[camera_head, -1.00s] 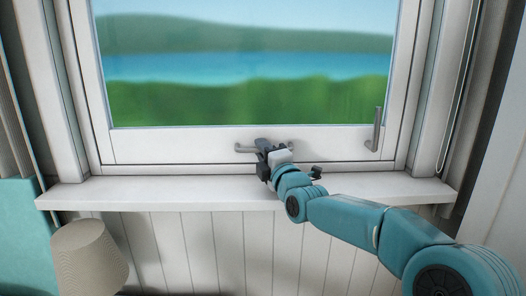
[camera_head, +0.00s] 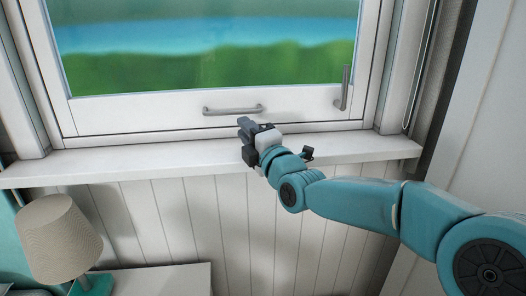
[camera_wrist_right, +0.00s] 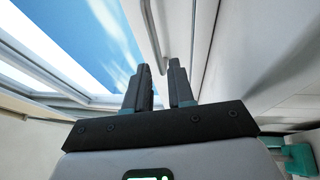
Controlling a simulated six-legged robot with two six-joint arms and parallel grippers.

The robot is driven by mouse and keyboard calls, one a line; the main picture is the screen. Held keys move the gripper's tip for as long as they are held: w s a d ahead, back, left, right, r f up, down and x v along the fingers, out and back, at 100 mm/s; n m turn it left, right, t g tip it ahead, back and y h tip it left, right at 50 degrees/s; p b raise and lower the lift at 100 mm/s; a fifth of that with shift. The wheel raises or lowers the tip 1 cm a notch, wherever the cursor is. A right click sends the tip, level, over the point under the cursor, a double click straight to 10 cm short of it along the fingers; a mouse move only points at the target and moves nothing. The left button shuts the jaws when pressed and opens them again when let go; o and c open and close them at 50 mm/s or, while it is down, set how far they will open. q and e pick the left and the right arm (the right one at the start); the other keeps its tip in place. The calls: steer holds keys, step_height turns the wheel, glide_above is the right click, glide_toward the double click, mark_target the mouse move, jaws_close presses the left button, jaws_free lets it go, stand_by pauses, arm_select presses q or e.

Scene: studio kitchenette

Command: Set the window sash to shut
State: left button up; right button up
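The window sash (camera_head: 170,121) is a white frame around a pane, set in the white window frame. It looks close to flush in the head view, but I cannot tell whether a small gap remains. A grey horizontal pull handle (camera_head: 232,111) is on its bottom rail, and an upright grey lever (camera_head: 345,90) is at its lower right corner. My right gripper (camera_head: 243,124) is just below and in front of the pull handle, seemingly apart from it. In the right wrist view its two fingers (camera_wrist_right: 162,82) are apart with nothing between them. My left gripper is out of view.
The white sill (camera_head: 150,166) juts out under my right gripper. The panelled wall below the sill (camera_head: 330,225) is clear.

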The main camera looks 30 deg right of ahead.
steer(key=s+f, duration=0.1)
steer(key=s, duration=0.7)
steer(key=shift+a+f+b, duration=0.15)
steer(key=shift+a+b, duration=0.1)
steer(key=shift+b, duration=0.05)
